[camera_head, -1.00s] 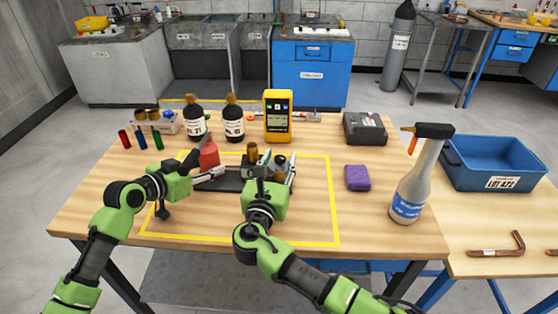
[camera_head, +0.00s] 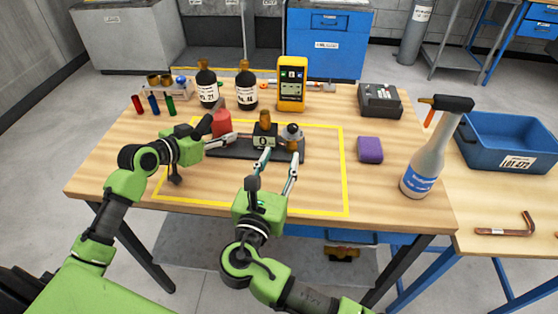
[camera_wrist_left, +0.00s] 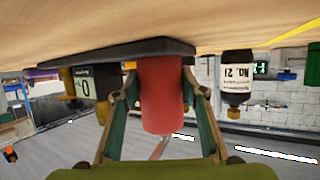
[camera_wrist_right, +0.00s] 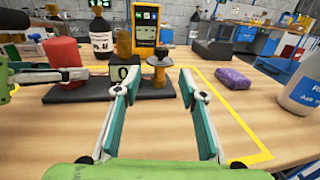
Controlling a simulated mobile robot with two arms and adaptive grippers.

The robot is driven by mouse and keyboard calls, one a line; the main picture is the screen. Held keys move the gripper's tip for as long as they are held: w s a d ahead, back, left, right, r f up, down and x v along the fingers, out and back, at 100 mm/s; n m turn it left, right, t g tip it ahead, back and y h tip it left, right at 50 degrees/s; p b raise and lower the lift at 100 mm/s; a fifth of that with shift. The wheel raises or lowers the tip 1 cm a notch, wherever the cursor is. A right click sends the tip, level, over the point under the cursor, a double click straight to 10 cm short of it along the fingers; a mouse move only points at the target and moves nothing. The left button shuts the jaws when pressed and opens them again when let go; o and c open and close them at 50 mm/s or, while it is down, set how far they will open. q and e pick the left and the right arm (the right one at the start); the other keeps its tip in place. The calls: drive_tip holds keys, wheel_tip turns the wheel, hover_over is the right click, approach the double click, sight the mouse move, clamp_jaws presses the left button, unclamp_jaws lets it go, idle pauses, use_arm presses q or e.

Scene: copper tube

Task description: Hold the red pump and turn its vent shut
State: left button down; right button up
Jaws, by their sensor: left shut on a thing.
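The red pump (camera_head: 222,122) stands upright at the left end of a dark base plate (camera_head: 240,151). My left gripper (camera_head: 224,138) is shut on the pump from the left; its fingers flank the red cylinder (camera_wrist_left: 162,95) in the left wrist view. A dark block (camera_head: 264,138) marked 0, with a brass top, stands mid-base. To its right is a post with a round knob (camera_head: 291,131), brass and grey in the right wrist view (camera_wrist_right: 159,61); I cannot tell for certain that it is the vent. My right gripper (camera_head: 278,166) is open and empty, in front of the block and knob.
A yellow taped outline (camera_head: 343,180) surrounds the base. Two dark bottles (camera_head: 208,90) and a yellow meter (camera_head: 292,84) stand behind. A purple block (camera_head: 370,149) and a spray bottle (camera_head: 425,165) are to the right. The table's front right is clear.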

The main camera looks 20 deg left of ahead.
sight(295, 130)
drive_tip(key=shift+w+d+n+y, duration=0.2)
drive_tip(key=shift+w+n+y, duration=0.1)
drive_tip(key=shift+w+y, duration=0.1)
drive_tip(key=w+d+n+y, duration=0.1)
drive_tip(key=y, duration=0.1)
drive_tip(key=w+d+n+y, duration=0.1)
drive_tip(key=w+n+y, duration=0.1)
drive_tip(key=shift+y, duration=0.4)
drive_tip(key=d+n+g+y, duration=0.2)
drive_tip(key=y, duration=0.1)
drive_tip(key=d+n+g+y, duration=0.1)
drive_tip(key=d, duration=0.1)
drive_tip(key=shift+w+r+n+g+y, duration=0.25)
drive_tip(key=shift+r+n+g+y, duration=0.05)
drive_tip(key=shift+g, duration=0.1)
drive_tip(key=shift+s+d+r+n+g+y, duration=0.1)
drive_tip(key=shift+s+d+n+g+y, duration=0.15)
drive_tip(key=shift+d+n+g+y, duration=0.25)
drive_tip(key=x, duration=1.1)
drive_tip(key=shift+w+a, duration=0.25)
drive_tip(key=shift+a, duration=0.1)
clamp_jaws()
